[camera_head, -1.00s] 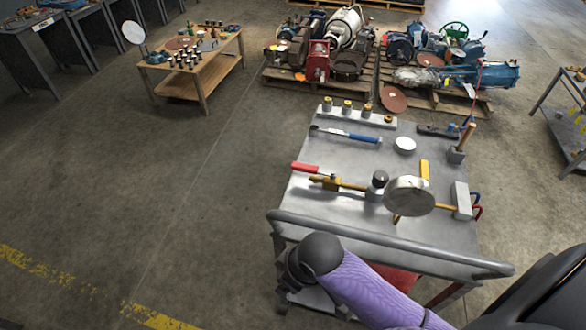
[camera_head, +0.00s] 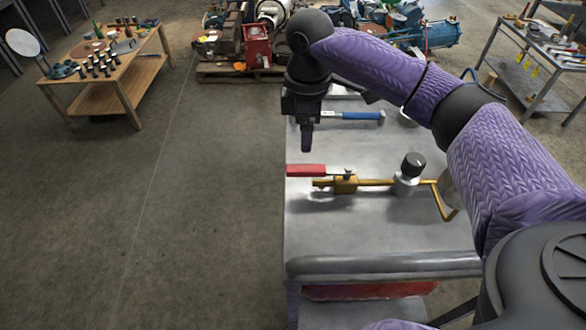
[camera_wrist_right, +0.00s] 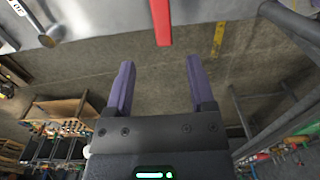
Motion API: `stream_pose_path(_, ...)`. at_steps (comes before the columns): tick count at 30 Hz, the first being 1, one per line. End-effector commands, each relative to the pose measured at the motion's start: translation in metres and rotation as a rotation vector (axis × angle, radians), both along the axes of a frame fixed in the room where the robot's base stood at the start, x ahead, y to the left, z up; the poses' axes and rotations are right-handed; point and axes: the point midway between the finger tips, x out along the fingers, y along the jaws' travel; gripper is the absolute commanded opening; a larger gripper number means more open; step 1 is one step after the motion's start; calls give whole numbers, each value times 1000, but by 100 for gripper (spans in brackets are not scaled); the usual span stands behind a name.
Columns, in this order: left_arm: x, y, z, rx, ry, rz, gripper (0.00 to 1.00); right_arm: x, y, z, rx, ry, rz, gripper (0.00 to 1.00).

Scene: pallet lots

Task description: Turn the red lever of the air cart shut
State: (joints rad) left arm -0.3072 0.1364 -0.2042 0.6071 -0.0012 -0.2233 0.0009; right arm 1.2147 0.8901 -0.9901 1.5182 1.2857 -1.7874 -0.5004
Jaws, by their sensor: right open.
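The red lever (camera_head: 306,170) sits on the brass valve (camera_head: 346,184) of the air cart (camera_head: 330,228). Its handle points left, roughly along the brass pipe, and reaches the cart's left edge. My right gripper (camera_head: 306,145) points down just behind the red handle in the head view, apart from it. In the right wrist view its two purple fingers (camera_wrist_right: 161,75) are spread and empty. The red lever (camera_wrist_right: 161,20) shows there beyond the fingertips, between their lines. The cart's gauge is mostly hidden behind my right arm. My left gripper is not in view.
A black-topped knob (camera_head: 411,166) stands on the pipe right of the valve. A blue-handled hammer (camera_head: 350,116) lies behind the lever. A grey rail (camera_head: 380,264) runs along the cart's front. Open floor (camera_head: 210,200) lies to the left, with a wooden table (camera_head: 118,82) beyond.

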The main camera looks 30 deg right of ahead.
Motion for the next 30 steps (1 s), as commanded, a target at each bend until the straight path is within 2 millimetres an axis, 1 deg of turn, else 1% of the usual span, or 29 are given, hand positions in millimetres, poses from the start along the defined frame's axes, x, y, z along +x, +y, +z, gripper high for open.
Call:
stream_pose_path(1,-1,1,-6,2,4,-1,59,0,-1,-10,0,2,-1,71)
stream_pose_path(2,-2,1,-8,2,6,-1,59,0,-1,-16,0,4,0,71)
stream_pose_path(6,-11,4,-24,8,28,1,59,-1,0,-52,0,4,0,71)
stream_pose_path(9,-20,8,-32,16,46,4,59,-1,0,-73,0,2,1,71)
stream_pose_path(12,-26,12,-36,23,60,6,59,0,0,-86,0,0,1,71)
stream_pose_path(15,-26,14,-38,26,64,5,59,0,0,-92,0,-2,1,71)
stream_pose_path(22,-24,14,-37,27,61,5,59,0,1,-91,0,-4,1,71)
stream_pose_path(23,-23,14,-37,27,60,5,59,0,1,-91,0,-4,2,66)
stream_pose_path(24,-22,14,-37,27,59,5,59,0,1,-91,0,-4,2,58)
stream_pose_path(26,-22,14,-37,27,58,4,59,0,1,-91,0,-4,2,45)
stream_pose_path(27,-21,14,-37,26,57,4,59,0,1,-91,0,-4,2,37)
stream_pose_path(29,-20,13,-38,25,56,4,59,0,1,-91,0,-4,2,24)
stream_pose_path(30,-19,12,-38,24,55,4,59,0,1,-91,0,-4,2,16)
